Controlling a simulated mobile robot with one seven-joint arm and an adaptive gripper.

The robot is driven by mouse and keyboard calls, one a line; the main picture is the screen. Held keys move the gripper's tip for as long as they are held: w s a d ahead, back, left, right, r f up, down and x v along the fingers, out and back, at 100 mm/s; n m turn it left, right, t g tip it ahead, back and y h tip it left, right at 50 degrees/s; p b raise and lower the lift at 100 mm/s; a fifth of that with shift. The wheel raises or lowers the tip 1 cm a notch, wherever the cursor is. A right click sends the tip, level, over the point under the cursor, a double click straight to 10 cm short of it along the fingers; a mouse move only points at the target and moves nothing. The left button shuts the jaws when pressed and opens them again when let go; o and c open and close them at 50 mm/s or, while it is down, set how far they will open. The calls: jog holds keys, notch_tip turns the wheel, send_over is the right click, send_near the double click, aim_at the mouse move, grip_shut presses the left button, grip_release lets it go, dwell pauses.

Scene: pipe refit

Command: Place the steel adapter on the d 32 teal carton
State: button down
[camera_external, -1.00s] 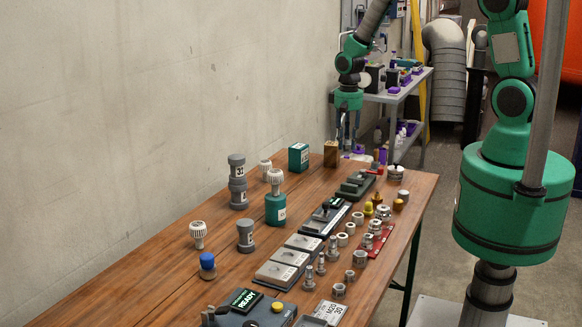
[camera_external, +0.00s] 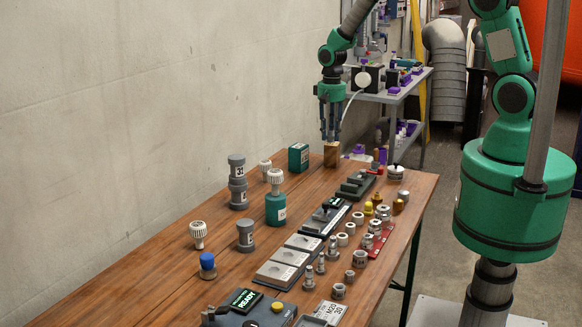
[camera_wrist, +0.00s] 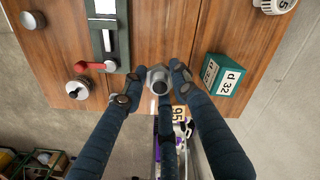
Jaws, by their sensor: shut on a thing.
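The teal carton marked d 32 stands on the wooden table's far left part in the external view (camera_external: 298,158); in the wrist view it is right of my fingers (camera_wrist: 222,75). My gripper (camera_wrist: 158,82) is shut on the steel adapter (camera_wrist: 158,76), a grey ring-like fitting seen end-on between the fingertips.
Grey pipe couplings (camera_external: 238,182) and a teal canister with a white cap (camera_external: 275,208) stand nearer on the left. Rows of fittings and grey trays (camera_external: 283,265) fill the right side.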

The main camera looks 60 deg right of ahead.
send_over(299, 146)
jog(key=shift+w+f, duration=0.1)
jog(key=shift+f, duration=0.6)
jog(key=shift+f, duration=1.75)
jog(key=shift+f, duration=0.15)
jog(key=c, duration=1.4)
grip_release()
jog(key=shift+o, duration=0.2)
